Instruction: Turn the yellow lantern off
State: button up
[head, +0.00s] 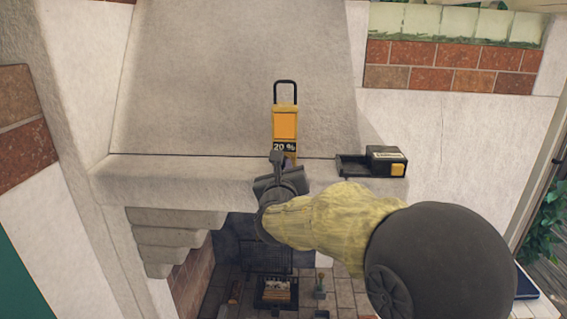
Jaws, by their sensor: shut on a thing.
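The yellow lantern (285,125) is upright at the mantel shelf, with a black loop handle on top, a bright orange front panel and a black strip reading "20 %". I cannot tell from this view whether its light is lit. My gripper (277,162) is right at the lantern's lower part, below the strip, and is shut on it. The gripper hides the lantern's base, so I cannot see whether it touches the shelf.
A black tray-like device (350,167) with a yellow button lies on the stone mantel shelf (180,173) to the right of the lantern. Below is a fireplace opening with a dark crate (275,293). The sloped stone hood (200,80) rises behind.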

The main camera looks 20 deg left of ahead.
dwell(0.3)
jog(key=n+p, duration=0.1)
jog(key=n, duration=0.3)
dwell(0.3)
jog(key=n+p, duration=0.1)
jog(key=n, duration=0.2)
jog(key=shift+a+r+p, duration=0.1)
jog(key=shift+p, duration=0.25)
jog(key=shift+f+n, duration=0.2)
jog(key=shift+n, duration=0.5)
